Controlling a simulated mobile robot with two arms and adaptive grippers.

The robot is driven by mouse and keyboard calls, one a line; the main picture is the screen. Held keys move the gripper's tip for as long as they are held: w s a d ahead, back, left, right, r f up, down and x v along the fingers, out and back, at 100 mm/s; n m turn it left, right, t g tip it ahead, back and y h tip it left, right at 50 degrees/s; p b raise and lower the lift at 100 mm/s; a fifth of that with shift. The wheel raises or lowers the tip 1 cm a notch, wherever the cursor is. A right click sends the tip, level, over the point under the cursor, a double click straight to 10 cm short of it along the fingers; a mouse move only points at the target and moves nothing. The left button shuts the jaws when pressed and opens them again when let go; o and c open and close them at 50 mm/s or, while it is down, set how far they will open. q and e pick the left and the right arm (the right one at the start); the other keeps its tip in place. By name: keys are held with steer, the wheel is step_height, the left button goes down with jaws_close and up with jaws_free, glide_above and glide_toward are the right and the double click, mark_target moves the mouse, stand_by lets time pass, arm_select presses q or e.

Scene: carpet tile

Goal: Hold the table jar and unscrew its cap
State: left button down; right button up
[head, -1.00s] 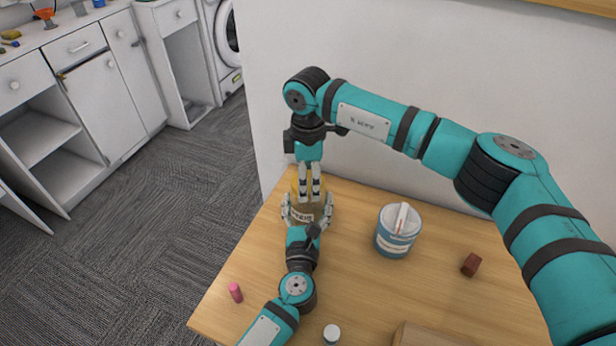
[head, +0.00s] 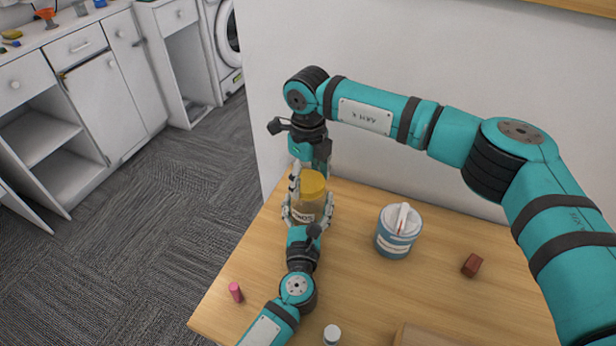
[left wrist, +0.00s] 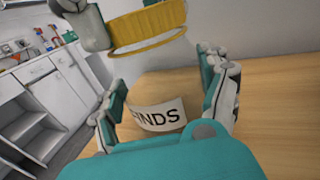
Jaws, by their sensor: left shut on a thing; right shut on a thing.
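The jar (head: 309,208) stands on the wooden table near its far left corner, brown inside, with a white label ending in "INDS"; it also shows in the left wrist view (left wrist: 155,90). Its yellow cap (head: 313,182) is above the body, and also at the top of the left wrist view (left wrist: 147,28). My left gripper (head: 308,216) is shut around the jar's body from the near side. My right gripper (head: 311,177) comes down from above and is shut on the cap, one finger visible at its left. Its other finger is mostly hidden. I cannot tell whether the cap has loosened.
A blue and white tub (head: 397,235) stands to the right of the jar. A dark red block (head: 471,265), a pink cylinder (head: 235,291), a small white-topped item (head: 332,333) and a wooden box (head: 428,337) are on the table. White cabinets (head: 112,95) stand at left.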

steer(key=n, duration=0.7)
steer(key=shift+w+d, duration=0.1)
steer(key=shift+w, duration=0.05)
steer(key=n, duration=0.7)
steer(key=shift+r, duration=0.1)
steer(key=n, duration=1.2)
steer(key=shift+r, duration=0.25)
steer(key=shift+r, duration=0.85)
